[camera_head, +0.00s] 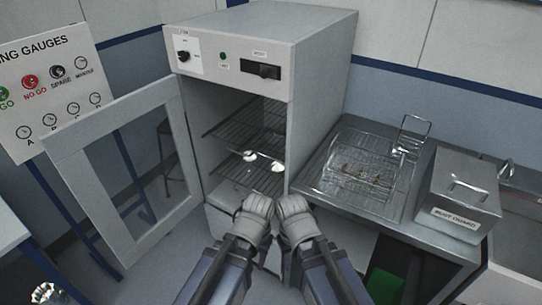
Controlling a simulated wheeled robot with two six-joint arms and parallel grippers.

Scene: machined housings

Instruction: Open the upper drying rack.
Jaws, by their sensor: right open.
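The drying cabinet (262,42) stands in the middle with its windowed door (75,165) swung open to the left. Inside, the upper drying rack (238,122), a wire shelf, appears to sit within the cabinet. A lower wire rack (232,172) is below it, with small white and shiny parts (262,158) near it. My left gripper (257,204) and my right gripper (293,205) are side by side in front of the cabinet's lower opening, below the upper rack. My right gripper is open. The fingertips of my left gripper do not show clearly. I see neither gripper holding anything.
To the right, a metal counter (310,185) carries a wire basket (362,165) and a lidded metal box (462,190). A gauge board (50,85) stands at the left behind the open door. A green object (384,286) is below the counter.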

